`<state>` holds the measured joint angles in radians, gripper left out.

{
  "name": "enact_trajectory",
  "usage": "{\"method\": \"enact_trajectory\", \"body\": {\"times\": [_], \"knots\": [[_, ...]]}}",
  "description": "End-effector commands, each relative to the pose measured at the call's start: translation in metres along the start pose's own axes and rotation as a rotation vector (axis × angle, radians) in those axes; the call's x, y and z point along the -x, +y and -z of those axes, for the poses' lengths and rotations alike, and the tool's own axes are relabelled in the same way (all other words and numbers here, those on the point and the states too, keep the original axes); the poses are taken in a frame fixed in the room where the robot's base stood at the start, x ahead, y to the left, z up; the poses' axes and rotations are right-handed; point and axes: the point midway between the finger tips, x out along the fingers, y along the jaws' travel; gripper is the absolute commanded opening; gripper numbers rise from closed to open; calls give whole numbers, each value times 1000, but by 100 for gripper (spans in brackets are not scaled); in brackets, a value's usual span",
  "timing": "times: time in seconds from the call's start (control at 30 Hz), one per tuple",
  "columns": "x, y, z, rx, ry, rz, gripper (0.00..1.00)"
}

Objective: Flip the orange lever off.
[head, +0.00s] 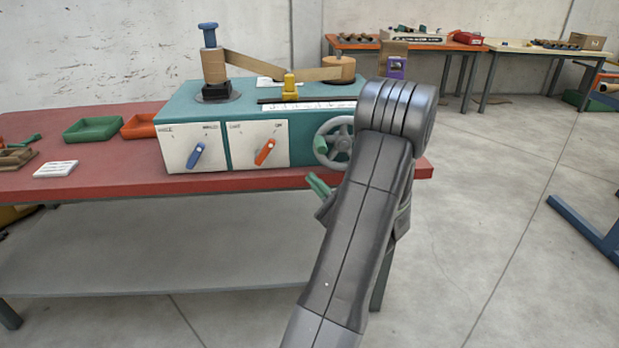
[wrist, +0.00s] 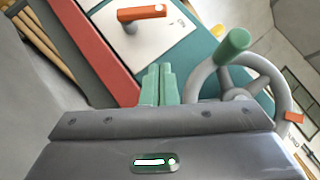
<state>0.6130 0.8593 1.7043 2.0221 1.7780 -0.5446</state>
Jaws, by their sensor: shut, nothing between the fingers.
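The orange lever (head: 264,151) is on the right white panel (head: 247,157) of the teal machine's front, tilted with its upper end to the right. It also shows in the wrist view (wrist: 142,12) at the top, standing out from the white panel. My gripper (head: 319,185) has green fingers and is in front of the machine, to the right of and lower than the lever. In the wrist view my gripper (wrist: 159,82) has its fingers together, with nothing between them. The fingers are apart from the lever. The lower end of the panel's lettering is too small to read.
A blue lever (head: 196,154) is on the left panel. A grey handwheel (wrist: 240,85) with a green handle (wrist: 233,42) is close to the right of my fingers. The red table (head: 110,177) has an edge just below the panels. Green (head: 93,128) and orange trays stand at left.

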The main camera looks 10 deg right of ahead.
Motion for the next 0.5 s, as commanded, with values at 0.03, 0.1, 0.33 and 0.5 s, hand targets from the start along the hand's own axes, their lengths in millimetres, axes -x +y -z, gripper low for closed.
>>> {"method": "enact_trajectory", "body": {"times": [0.03, 0.1, 0.33, 0.5], "knots": [[-11, 0, -1, 1, -5, -1, 0], [-27, 0, -2, -1, -5, -1, 0], [-76, 0, -1, -1, -4, -2, 0], [-94, 0, -18, -1, -2, -1, 0]]}}
